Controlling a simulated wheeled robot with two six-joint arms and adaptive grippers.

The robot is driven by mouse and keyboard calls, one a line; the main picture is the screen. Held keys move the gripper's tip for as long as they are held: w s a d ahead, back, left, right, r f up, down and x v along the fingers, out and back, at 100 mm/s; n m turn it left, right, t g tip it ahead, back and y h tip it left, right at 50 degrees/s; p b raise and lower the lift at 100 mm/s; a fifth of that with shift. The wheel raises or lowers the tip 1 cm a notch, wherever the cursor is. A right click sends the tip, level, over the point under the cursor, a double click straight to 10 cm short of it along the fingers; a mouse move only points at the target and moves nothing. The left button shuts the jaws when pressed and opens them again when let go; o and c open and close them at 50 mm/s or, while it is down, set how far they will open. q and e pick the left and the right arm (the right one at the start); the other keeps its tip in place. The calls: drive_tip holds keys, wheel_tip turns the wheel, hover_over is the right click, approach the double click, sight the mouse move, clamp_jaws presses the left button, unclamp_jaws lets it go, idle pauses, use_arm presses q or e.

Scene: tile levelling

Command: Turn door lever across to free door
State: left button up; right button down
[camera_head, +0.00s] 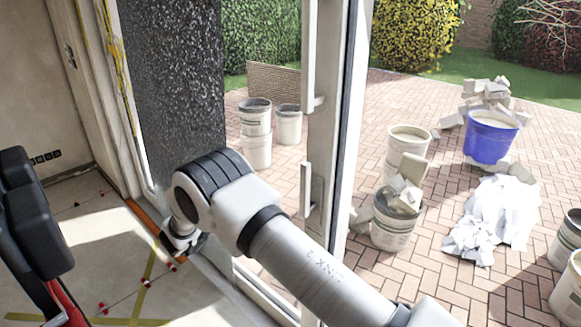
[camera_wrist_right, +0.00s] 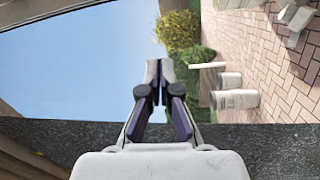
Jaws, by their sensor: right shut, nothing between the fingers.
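The glass door's pale frame (camera_head: 326,130) stands upright in the middle of the head view. A short white lever (camera_head: 305,188) is on it, standing upright along the frame. A longer pale bar handle (camera_head: 309,55) is above it. My right arm crosses in front of the door from the lower right, and its wrist is left of the lever, apart from it. My right gripper (camera_wrist_right: 155,68) is shut and empty in the right wrist view, pointing out towards sky and garden. In the head view it is mostly hidden by my wrist. My left gripper is not in view.
A dark speckled panel (camera_head: 178,85) stands left of the door. Outside are stacked buckets (camera_head: 256,135), a blue tub (camera_head: 489,140) and rubble on brick paving (camera_head: 460,100). A black and red object (camera_head: 32,225) is at the left edge. Red tile clips dot the floor.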

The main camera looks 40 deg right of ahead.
sight(309, 188)
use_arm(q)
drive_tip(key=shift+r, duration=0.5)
use_arm(e)
drive_tip(key=r+g, duration=0.1)
drive_tip(key=s+a+r+g, duration=0.1)
drive_tip(key=r+g, duration=0.1)
drive_tip(key=r+m+g+y, duration=0.1)
drive_tip(key=shift+s+a+r, duration=0.15)
drive_tip(key=shift+a+r, duration=0.2)
drive_tip(key=shift+a, duration=0.05)
use_arm(q)
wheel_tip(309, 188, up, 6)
drive_tip(key=p, duration=0.6)
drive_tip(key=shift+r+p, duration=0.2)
drive_tip(key=shift+p, duration=0.1)
use_arm(e)
drive_tip(key=s+d, duration=0.5)
drive_tip(key=d, duration=0.5)
drive_tip(key=shift+s, duration=0.35)
drive_tip(key=shift+w+d, duration=0.1)
drive_tip(key=shift+d, duration=0.1)
